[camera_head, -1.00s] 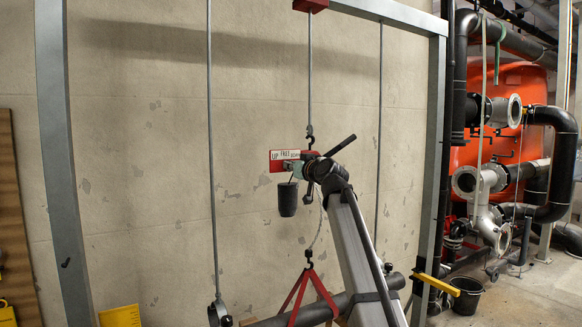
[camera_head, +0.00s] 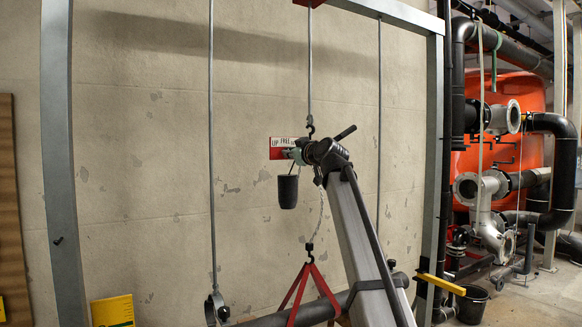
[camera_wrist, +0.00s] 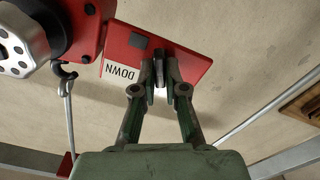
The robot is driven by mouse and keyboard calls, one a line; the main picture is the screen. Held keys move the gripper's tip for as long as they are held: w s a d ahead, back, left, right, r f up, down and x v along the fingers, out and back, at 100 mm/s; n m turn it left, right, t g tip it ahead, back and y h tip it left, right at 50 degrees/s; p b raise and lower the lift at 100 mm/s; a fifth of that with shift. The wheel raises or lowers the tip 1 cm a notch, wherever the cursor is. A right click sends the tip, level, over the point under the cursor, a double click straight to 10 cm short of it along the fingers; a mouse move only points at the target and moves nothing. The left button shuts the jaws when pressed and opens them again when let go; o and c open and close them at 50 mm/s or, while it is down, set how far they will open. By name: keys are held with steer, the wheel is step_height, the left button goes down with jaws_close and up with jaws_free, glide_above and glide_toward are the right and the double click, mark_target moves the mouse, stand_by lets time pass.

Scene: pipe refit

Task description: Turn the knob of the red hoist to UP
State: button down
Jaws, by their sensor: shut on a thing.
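The red hoist's plate (camera_head: 278,153) hangs below a hook in the head view. Its white label strip (camera_head: 284,142) reads UP and FREE; its right end is covered by my arm. In the wrist view the red plate (camera_wrist: 196,67) and the DOWN label (camera_wrist: 121,72) show upside down, with the red hoist body (camera_wrist: 88,28) at upper left. My gripper (camera_wrist: 161,72) reaches onto the plate beside the DOWN label, its fingers closed around the knob, which they mostly hide. In the head view my gripper (camera_head: 294,156) is small at the plate; the knob's pointing is not visible.
A dark weight (camera_head: 288,191) hangs below the plate. Red slings (camera_head: 311,285) hold a dark pipe (camera_head: 290,318) below. A grey steel frame (camera_head: 59,170) surrounds the hoist. Pipes and an orange tank (camera_head: 505,155) stand at right, with a black bucket (camera_head: 472,305).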

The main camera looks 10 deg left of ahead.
steer(key=shift+w+n+b, duration=0.1)
steer(key=shift+n+b, duration=0.7)
steer(key=shift+b, duration=0.2)
steer(key=shift+r, duration=0.15)
steer(key=c, duration=1.2)
jaws_free()
steer(key=shift+a, duration=0.1)
steer(key=shift+f, duration=0.2)
